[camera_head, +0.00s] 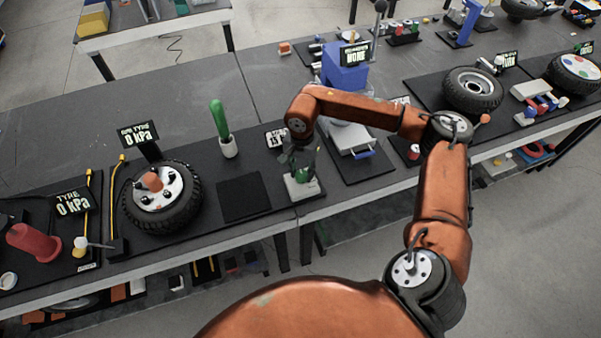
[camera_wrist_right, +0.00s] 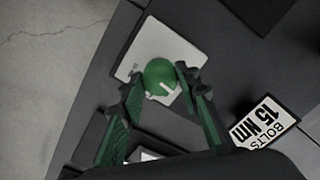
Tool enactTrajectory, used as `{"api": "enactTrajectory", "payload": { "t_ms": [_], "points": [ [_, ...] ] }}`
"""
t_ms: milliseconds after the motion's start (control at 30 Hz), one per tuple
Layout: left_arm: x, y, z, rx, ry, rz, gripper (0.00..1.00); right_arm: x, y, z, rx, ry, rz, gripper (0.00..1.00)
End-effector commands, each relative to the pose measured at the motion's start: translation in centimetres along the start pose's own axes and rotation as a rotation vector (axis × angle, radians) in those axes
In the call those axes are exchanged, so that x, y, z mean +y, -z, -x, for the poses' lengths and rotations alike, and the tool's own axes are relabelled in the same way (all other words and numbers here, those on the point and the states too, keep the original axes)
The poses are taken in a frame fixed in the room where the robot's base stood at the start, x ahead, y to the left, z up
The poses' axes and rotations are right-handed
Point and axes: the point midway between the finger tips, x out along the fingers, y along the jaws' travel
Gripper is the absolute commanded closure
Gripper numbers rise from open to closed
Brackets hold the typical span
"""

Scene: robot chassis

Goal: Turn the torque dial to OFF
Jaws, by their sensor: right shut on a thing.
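The torque dial is a round green knob (camera_wrist_right: 158,74) with a white mark on its lower right edge in the right wrist view. It sits on a pale plate (camera_wrist_right: 152,42), whose small print I cannot read. In the head view this pale base (camera_head: 301,188) stands at the bench's front edge, with the knob mostly hidden by my gripper. My right gripper (camera_head: 300,170) reaches down over it. In the wrist view its green fingers (camera_wrist_right: 161,80) are shut on the knob, one tip on each side. My left gripper is not in view.
To the left are a bare dark pad (camera_head: 244,197), a green-handled tool (camera_head: 220,120) upright in a white holder, and a wheel (camera_head: 161,197). To the right is a pale box (camera_head: 350,139) with a blue handle.

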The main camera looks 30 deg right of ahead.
Motion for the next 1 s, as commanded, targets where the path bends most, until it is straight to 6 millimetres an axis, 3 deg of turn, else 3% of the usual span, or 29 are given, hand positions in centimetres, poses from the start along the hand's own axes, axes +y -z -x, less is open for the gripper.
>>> {"api": "enactTrajectory", "payload": {
  "t_ms": [300, 833, 867, 1000],
  "points": [
    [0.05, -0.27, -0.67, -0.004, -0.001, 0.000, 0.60, -0.05, 0.20, 0.12, 0.005, 0.002, 0.120, 0.94],
    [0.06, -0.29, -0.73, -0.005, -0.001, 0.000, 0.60, -0.06, 0.21, 0.20, 0.005, 0.002, 0.145, 0.94],
    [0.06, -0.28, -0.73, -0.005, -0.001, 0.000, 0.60, -0.06, 0.21, 0.20, 0.005, 0.002, 0.145, 0.69],
    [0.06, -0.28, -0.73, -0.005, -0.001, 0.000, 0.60, -0.05, 0.15, 0.16, 0.004, 0.002, 0.145, 0.60]
  ]
}}
